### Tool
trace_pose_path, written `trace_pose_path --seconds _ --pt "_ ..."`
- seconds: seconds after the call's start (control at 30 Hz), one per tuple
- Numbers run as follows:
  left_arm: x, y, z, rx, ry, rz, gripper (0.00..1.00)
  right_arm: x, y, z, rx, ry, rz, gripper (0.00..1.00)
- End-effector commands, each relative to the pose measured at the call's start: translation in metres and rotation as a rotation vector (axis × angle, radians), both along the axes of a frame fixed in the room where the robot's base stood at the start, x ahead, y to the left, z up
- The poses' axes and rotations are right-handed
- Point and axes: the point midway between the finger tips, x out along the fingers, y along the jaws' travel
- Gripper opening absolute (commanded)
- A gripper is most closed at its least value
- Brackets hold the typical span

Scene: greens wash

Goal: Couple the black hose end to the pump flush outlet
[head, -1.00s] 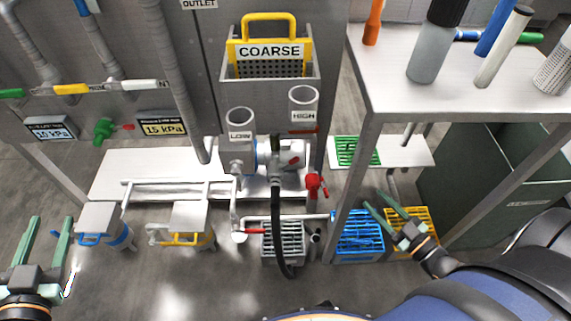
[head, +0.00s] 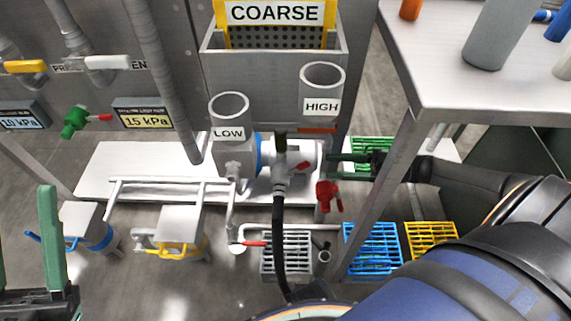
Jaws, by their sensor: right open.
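The black hose (head: 279,235) hangs in front of the pump (head: 302,155), a white body with a blue ring. Its upper end meets a grey fitting below the pump's front; I cannot tell whether it is coupled or only in front. Its lower part runs down past a grey grate. No label marks the flush outlet, so I cannot single it out. My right gripper (head: 331,166) is open and empty, fingers pointing left, just right of the pump and apart from the hose. My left gripper (head: 24,245) is open and empty at the lower left, partly cut off.
Red-handled valve (head: 328,196) is just below my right gripper. A table (head: 460,85) with bottles is at upper right.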

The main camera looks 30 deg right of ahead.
Motion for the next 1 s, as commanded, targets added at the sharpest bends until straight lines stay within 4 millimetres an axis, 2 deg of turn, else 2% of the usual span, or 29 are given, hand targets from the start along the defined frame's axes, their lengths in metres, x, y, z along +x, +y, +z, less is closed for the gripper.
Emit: trace_pose_path --seconds 0.3,0.5,0.7,1.0 --pt "0.001 -0.002 -0.019 0.015 0.007 0.004 0.50 0.035 0.054 -0.001 0.004 -0.007 0.000 0.45" --pt "0.002 -0.003 -0.028 0.022 0.009 0.008 0.50 0.053 0.081 -0.001 0.003 -0.005 -0.002 0.45" --pt "0.002 -0.004 -0.032 0.027 0.010 0.009 0.50 0.061 0.093 0.000 0.002 -0.003 -0.003 0.45" --pt "0.002 -0.004 -0.032 0.028 0.012 0.010 0.50 0.062 0.094 0.000 0.001 -0.002 -0.003 0.44"
